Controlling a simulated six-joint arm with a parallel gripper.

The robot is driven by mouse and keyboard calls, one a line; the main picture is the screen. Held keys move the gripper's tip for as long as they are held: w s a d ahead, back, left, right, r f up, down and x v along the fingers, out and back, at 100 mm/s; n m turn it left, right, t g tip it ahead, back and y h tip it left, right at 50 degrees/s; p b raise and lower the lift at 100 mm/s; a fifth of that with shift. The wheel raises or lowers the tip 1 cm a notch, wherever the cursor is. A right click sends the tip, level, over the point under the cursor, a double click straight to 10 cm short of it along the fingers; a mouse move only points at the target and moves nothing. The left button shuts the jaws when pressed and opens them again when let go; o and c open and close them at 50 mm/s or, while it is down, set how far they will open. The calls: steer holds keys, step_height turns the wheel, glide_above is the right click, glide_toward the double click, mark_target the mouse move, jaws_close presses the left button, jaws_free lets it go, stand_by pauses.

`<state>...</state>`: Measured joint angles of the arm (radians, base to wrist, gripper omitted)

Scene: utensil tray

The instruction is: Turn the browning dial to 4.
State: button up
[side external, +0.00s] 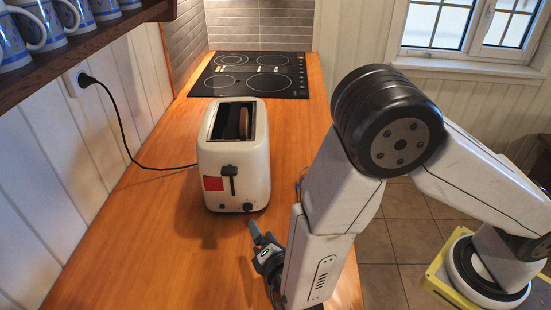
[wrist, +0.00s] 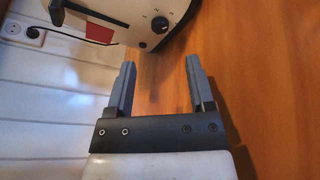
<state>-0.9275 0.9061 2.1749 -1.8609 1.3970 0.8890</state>
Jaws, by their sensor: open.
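A white toaster (side external: 233,160) stands on the wooden counter, its front facing me, with a dark lever (side external: 230,180) and a red patch on the front. The browning dial (side external: 248,207) is a small dark knob low on that front. In the wrist view the dial (wrist: 160,25) shows a light pointer mark and small marks around it, too small to read. My gripper (side external: 262,240) is in front of the toaster, apart from it. In the wrist view my gripper (wrist: 160,80) has its two fingers spread with nothing between them, and the dial lies beyond the fingertips.
A black cord (side external: 130,150) runs from the toaster to a wall socket (side external: 75,80) on the left. A black hob (side external: 252,75) lies behind. Blue mugs (side external: 52,25) stand on a shelf at upper left. The counter (side external: 150,240) left of the gripper is clear.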

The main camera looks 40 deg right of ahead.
mark_target(248, 209)
steer(key=n, duration=0.1)
steer(key=r+n+g, duration=0.1)
steer(key=shift+w+a+r+n+g+h, duration=0.15)
steer(key=shift+w+a+n+g+h, duration=0.15)
steer(key=shift+w+n+h, duration=0.1)
steer(key=n, duration=0.1)
steer(key=n+g, duration=0.1)
steer(key=shift+w+a+r+n+g, duration=0.15)
steer(key=shift+a+r+n+g, duration=0.15)
steer(key=shift+a+r+n, duration=0.1)
steer(key=shift+w, duration=0.1)
steer(key=shift+x, duration=3.85)
jaws_close()
